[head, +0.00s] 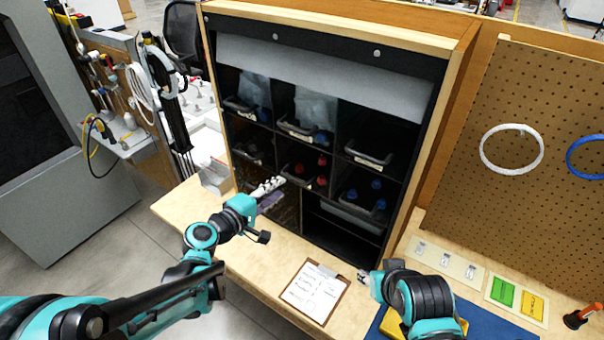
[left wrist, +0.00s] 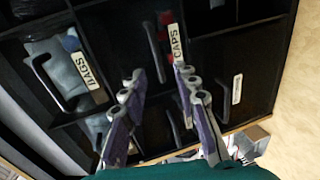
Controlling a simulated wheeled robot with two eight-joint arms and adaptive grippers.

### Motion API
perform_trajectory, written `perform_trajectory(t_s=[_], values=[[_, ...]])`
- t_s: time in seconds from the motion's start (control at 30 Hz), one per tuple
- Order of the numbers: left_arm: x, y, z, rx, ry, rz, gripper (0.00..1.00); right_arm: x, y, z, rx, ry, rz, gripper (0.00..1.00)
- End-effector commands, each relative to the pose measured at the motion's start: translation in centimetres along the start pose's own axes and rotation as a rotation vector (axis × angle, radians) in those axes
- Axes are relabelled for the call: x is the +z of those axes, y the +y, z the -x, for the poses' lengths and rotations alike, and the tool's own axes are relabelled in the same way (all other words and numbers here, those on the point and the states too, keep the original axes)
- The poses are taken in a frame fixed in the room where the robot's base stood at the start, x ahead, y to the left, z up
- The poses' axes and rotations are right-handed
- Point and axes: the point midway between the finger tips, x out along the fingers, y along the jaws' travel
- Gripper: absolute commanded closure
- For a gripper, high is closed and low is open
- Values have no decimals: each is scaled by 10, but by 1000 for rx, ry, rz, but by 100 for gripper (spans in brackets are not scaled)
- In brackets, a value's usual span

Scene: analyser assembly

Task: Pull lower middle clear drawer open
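The cabinet's lower row has a middle clear drawer (head: 296,181) with red items in it, in the head view. My left gripper (head: 272,186) is in front of the cabinet, just left of and below that drawer. In the left wrist view a drawer with a CAPS label (left wrist: 177,45), a dark handle and red items lies beyond the spread fingers of the left gripper (left wrist: 160,82). The fingers are apart, with nothing seen held between them. My right gripper (head: 368,278) is beside the clipboard; its fingers are too small to judge.
A drawer labelled BAGS (left wrist: 89,75) is at the left in the left wrist view. The drawer with blue items (head: 368,200) is at the right. A clipboard (head: 313,291) lies on the wooden worktop (head: 250,250). A pegboard (head: 545,120) stands at the right.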

Motion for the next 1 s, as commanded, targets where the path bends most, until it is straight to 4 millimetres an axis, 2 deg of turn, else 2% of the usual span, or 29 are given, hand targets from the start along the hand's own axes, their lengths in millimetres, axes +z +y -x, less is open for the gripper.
perform_trajectory(t_s=[0.17,0.4,0.53,0.7,0.9,0.93,1.0], values=[[-1,0,-16,14,-2,19,70,2,0,-3,0,0,0,60],[0,0,-56,13,-2,17,70,8,0,-11,0,0,0,60],[-1,0,-72,12,-1,18,70,10,0,-14,0,0,0,60],[-1,2,-80,12,0,17,70,10,0,-14,0,0,0,60],[-1,2,-80,12,0,17,70,10,0,-14,0,0,0,60],[-1,2,-80,12,0,17,72,10,0,-14,0,0,0,60],[-1,2,-80,12,0,17,91,10,0,-14,0,0,0,60]])
